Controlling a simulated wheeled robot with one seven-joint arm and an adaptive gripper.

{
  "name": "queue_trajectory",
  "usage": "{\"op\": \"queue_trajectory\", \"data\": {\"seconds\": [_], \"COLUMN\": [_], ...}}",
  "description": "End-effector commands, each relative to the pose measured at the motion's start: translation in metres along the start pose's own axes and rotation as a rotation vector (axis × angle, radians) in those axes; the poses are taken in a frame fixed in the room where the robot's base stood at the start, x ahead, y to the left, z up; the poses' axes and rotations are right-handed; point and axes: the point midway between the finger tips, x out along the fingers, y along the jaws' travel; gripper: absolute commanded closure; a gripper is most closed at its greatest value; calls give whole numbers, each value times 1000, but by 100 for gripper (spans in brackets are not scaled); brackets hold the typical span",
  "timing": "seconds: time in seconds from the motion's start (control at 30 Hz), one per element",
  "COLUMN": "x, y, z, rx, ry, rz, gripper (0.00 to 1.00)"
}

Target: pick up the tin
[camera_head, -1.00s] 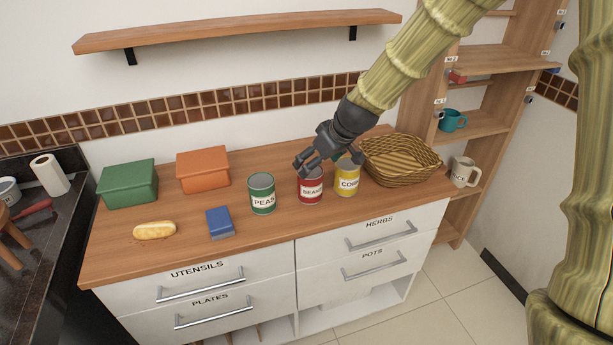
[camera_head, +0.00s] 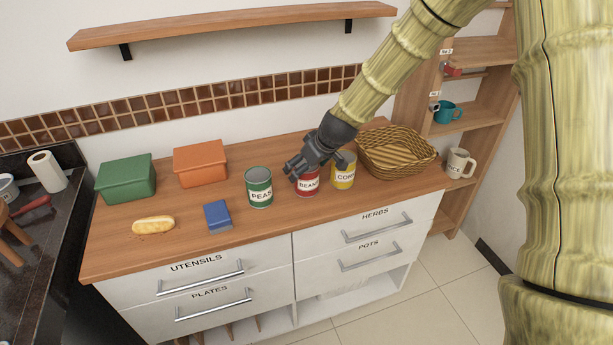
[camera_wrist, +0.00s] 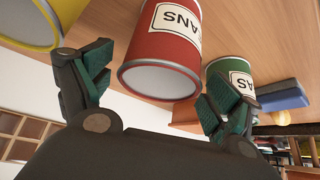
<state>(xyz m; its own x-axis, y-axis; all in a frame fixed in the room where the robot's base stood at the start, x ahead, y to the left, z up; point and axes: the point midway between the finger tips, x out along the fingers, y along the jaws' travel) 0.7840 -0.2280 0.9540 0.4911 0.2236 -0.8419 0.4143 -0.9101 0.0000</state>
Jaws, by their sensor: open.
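Three labelled tins stand upright in a row on the wooden counter: a green PEAS tin (camera_head: 260,190), a red BEANS tin (camera_head: 308,187) and a yellow CORN tin (camera_head: 343,178). My gripper (camera_head: 298,172) is open at the red tin's top and partly hides it. In the wrist view, which is upside down, the red tin (camera_wrist: 165,50) shows between and beyond my spread fingers (camera_wrist: 160,80). The yellow tin (camera_wrist: 28,22) is beyond the left finger. The green tin (camera_wrist: 232,72) is partly behind the right finger. I cannot tell whether a finger touches any tin.
A wicker basket (camera_head: 396,150) stands right of the yellow tin. Green (camera_head: 127,180) and orange (camera_head: 200,164) boxes are at the back left. A blue sponge-like block (camera_head: 218,217) and a bread roll (camera_head: 153,225) lie in front. A shelf (camera_head: 230,27) hangs above.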

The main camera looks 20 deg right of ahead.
Motion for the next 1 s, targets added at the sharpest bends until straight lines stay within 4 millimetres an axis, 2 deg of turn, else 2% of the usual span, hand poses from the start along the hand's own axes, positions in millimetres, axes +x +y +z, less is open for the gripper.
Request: {"op": "queue_trajectory", "data": {"seconds": [0.33, 0.7, 1.0], "x": [29, 33, 33], "y": [2, 2, 2], "z": [2, 2, 2], "rx": [1, 1, 0], "ry": [0, 1, 1], "rz": [0, 0, 0], "gripper": [10, 12, 66]}}
